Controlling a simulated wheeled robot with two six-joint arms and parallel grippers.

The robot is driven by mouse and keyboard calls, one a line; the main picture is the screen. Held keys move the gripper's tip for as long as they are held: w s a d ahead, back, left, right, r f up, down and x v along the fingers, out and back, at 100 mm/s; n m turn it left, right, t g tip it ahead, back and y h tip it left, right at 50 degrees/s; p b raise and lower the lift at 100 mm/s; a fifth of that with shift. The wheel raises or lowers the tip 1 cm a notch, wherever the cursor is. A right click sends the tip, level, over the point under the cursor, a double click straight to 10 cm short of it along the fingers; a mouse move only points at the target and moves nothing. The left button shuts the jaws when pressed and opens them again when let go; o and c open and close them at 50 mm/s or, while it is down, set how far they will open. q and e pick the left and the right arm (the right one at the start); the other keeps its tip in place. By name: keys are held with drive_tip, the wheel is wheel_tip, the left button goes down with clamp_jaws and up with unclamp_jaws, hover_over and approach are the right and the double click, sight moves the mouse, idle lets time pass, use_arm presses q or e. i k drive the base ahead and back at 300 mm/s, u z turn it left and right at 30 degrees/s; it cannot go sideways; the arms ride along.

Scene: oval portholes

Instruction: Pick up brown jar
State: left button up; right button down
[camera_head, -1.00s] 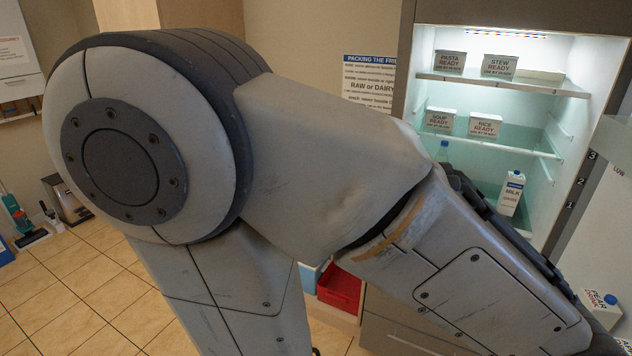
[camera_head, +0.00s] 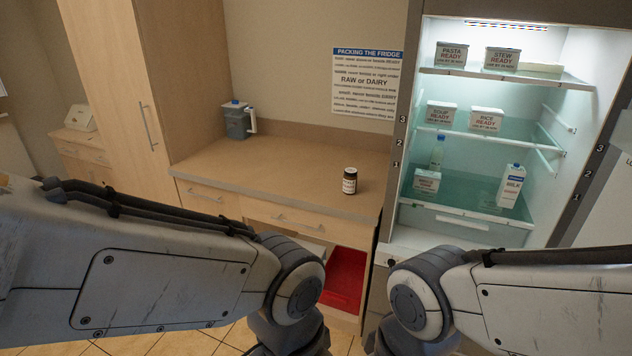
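The brown jar (camera_head: 349,181) stands upright on the wooden counter (camera_head: 262,174), near its front right part. Nothing touches the jar.
An open lit fridge (camera_head: 408,200) stands right of the counter, with labelled boxes, a bottle and a milk carton (camera_head: 510,186) on its shelves. A grey jug (camera_head: 237,121) stands at the counter's back left. A red bin (camera_head: 343,283) sits below the counter. The counter around the jar is clear.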

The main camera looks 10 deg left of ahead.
sight(350, 183)
drive_tip(key=u, duration=0.45)
drive_tip(key=i, duration=0.55)
drive_tip(key=u, duration=0.8)
drive_tip(key=i, duration=1.55)
drive_tip(key=z, duration=1.05)
drive_tip(key=i, duration=0.85)
drive_tip(key=z, duration=0.75)
